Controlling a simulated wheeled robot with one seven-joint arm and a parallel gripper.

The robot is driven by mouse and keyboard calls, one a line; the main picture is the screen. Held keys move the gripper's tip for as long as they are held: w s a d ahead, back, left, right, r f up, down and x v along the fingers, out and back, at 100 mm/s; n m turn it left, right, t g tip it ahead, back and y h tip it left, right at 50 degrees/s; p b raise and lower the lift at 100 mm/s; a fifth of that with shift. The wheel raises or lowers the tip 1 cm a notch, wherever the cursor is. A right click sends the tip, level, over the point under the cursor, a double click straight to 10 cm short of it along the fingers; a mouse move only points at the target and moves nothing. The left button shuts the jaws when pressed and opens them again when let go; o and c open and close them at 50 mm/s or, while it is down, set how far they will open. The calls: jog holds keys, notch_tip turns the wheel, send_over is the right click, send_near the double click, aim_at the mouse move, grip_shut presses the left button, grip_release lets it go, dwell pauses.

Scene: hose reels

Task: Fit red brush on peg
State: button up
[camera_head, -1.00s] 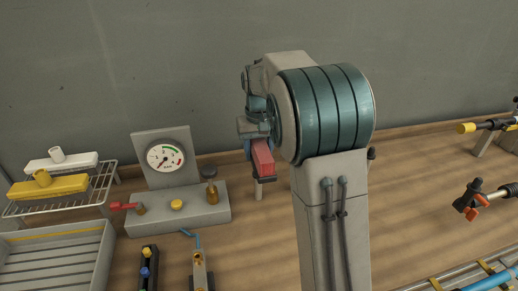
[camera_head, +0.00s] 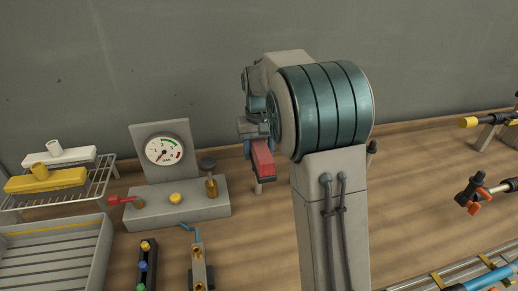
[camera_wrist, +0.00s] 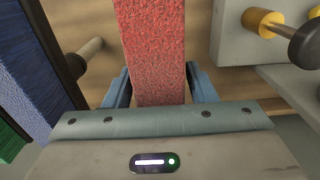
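The red brush (camera_head: 263,159) is a rough-faced red block in my gripper (camera_head: 258,146), to the left of my arm in the head view. In the wrist view the red brush (camera_wrist: 152,45) lies between the two blue fingers of my gripper (camera_wrist: 158,88), which are closed on its sides. A short pale peg (camera_wrist: 88,52) stands apart from the brush, to its left. In the head view a peg (camera_head: 258,188) shows just below the brush, partly hidden by it. I cannot tell the height between brush and peg.
A blue brush (camera_wrist: 30,70) and a green brush (camera_wrist: 12,140) are left of the peg in the wrist view. A gauge panel (camera_head: 165,152) on a grey block (camera_head: 205,207) with a knob post (camera_head: 211,187) stands left of my gripper. A wire rack (camera_head: 98,178) and tray (camera_head: 55,262) are farther left.

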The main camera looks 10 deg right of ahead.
jog(key=o, duration=0.3)
notch_tip(320, 180, up, 14)
dwell(0.5)
jog(key=s+f+t, duration=0.1)
jog(key=s+f, duration=0.3)
jog(key=s, duration=0.5)
jog(key=s+f+t, duration=0.1)
jog(key=s+f, duration=0.3)
jog(key=s, duration=0.5)
jog(key=s+f+t, duration=0.1)
jog(key=s+f, duration=0.3)
jog(key=s, duration=0.5)
jog(key=shift+s+f, duration=0.15)
jog(key=shift+f, duration=0.15)
